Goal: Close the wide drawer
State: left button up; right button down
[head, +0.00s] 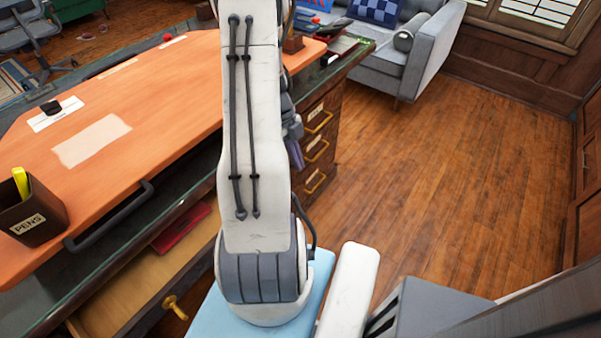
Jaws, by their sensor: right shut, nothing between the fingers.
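The wide drawer (150,274) is under the desk at the lower left. It is pulled out, with its pale wooden inside showing and a brass knob (175,307) on its front. A flat red item (182,228) lies inside it. My right arm crosses the middle of the view and hides part of the desk and the drawer's right end. My right gripper (295,158) shows partly behind the arm, in front of the small side drawers in the picture. It is shut and empty, apart from the wide drawer's knob. My left gripper is not in view.
The orange desktop (165,75) has a dark handle (110,215) at its front edge and a pen cup (38,212) on it. Small side drawers (318,140) with brass handles are at the desk's right end. A grey sofa (400,55) stands behind. Wooden floor (460,190) is clear at right.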

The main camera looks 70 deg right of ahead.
jog(key=shift+w+d, duration=0.25)
jog(key=shift+w, duration=0.6)
jog(key=shift+w+d, duration=0.2)
jog(key=shift+w, duration=0.65)
